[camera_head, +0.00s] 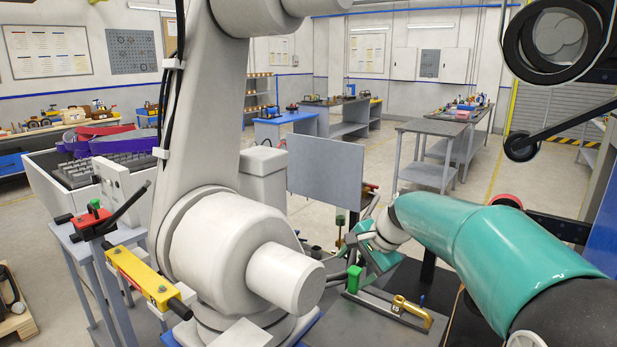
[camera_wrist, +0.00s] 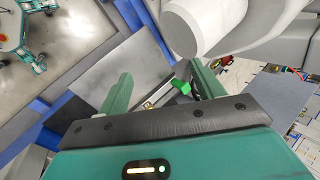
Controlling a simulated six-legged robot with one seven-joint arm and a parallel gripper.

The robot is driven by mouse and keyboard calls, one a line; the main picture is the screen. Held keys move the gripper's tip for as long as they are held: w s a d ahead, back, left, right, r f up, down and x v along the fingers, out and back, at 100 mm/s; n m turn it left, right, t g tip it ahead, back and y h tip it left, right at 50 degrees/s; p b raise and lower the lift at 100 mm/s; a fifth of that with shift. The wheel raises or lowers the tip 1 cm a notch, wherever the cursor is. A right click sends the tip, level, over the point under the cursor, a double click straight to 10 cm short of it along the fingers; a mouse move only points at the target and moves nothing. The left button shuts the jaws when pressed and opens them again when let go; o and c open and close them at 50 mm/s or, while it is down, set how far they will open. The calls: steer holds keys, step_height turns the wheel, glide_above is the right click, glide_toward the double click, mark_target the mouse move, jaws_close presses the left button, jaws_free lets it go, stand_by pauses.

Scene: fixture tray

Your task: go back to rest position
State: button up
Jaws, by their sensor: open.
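My gripper (camera_head: 366,248) is at the end of my teal arm, at the middle right of the head view, above a dark bench. In the wrist view its two green fingers stand wide apart, and the gap between the fingertips (camera_wrist: 160,78) holds nothing. A grey fixture tray (camera_head: 375,321) lies below in the head view. A green upright part (camera_head: 353,279) stands at its back left, and a brass-yellow handle-shaped part (camera_head: 411,311) is at its right. In the wrist view a green part (camera_wrist: 180,86) shows between the fingers, with a small brass piece (camera_wrist: 148,104) beside it.
A large pale industrial arm (camera_head: 215,250) stands close at the left of my gripper. Its rounded grey link (camera_wrist: 205,25) also fills the upper right of the wrist view. A grey upright panel (camera_head: 325,172) stands behind. Open floor lies around the grey tables (camera_head: 432,127) farther back.

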steer(key=s+d+n+h, duration=0.1)
steer(key=s+n, duration=0.2)
steer(key=s, duration=0.7)
steer(key=s+d+n+t+h, duration=0.1)
steer(key=s+n, duration=0.3)
steer(key=s, duration=0.6)
steer(key=s+d+n+h, duration=0.2)
steer(key=s+d+n, duration=0.1)
steer(key=s, duration=0.8)
steer(key=shift+f+t+h, duration=0.3)
